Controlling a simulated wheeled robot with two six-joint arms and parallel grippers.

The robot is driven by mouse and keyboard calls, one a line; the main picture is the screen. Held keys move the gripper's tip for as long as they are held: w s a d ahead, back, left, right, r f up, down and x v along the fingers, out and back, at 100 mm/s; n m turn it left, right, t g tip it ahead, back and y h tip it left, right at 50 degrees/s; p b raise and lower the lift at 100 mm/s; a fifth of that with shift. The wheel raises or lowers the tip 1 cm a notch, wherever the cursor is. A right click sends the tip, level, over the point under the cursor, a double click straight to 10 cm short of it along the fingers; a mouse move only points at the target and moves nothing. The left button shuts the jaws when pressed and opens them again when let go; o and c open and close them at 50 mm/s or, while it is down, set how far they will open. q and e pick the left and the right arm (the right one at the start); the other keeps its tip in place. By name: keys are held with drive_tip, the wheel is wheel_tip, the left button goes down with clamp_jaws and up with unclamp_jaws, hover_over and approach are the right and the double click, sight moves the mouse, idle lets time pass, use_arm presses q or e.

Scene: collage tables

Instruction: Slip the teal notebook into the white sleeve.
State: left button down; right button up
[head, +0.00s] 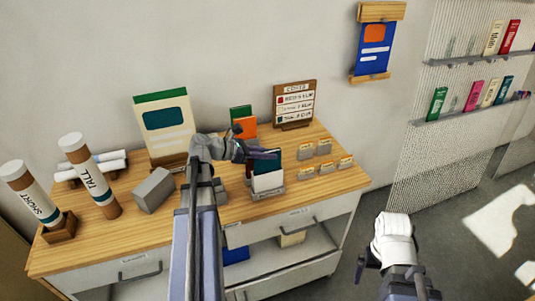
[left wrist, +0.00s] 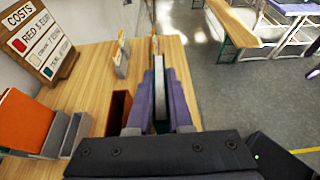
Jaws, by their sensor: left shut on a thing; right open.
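The teal notebook (head: 271,156) stands upright near the table's right front. Its upper part shows above the white sleeve (head: 267,182), which stands upright in a small grey holder. The notebook's lower part is hidden at the sleeve, and I cannot tell how deep it sits inside. My left gripper (head: 264,154) is shut on the notebook's upper part. In the left wrist view the notebook (left wrist: 160,98) shows nearly edge-on between the two fingers; the sleeve is not clear there. My right gripper (head: 361,268) is open and empty, low to the right, off the table.
An orange book (head: 245,128) stands behind my left gripper. Several small card holders (head: 307,152) are right of the sleeve, with a cost sign (head: 295,101) behind. A grey block (head: 153,190) and tall tubes (head: 90,176) stand left. The table's front right corner (head: 340,184) is bare.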

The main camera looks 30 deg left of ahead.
use_arm(q)
drive_tip(key=shift+f+b, duration=2.35)
drive_tip(key=shift+f, duration=0.15)
drive_tip(key=c, duration=0.8)
unclamp_jaws()
drive_tip(key=shift+o, duration=0.2)
drive_tip(key=p+v, duration=0.3)
drive_tip(key=v, duration=0.4)
drive_tip(key=shift+s+a, duration=0.3)
drive_tip(key=shift+r, duration=0.1)
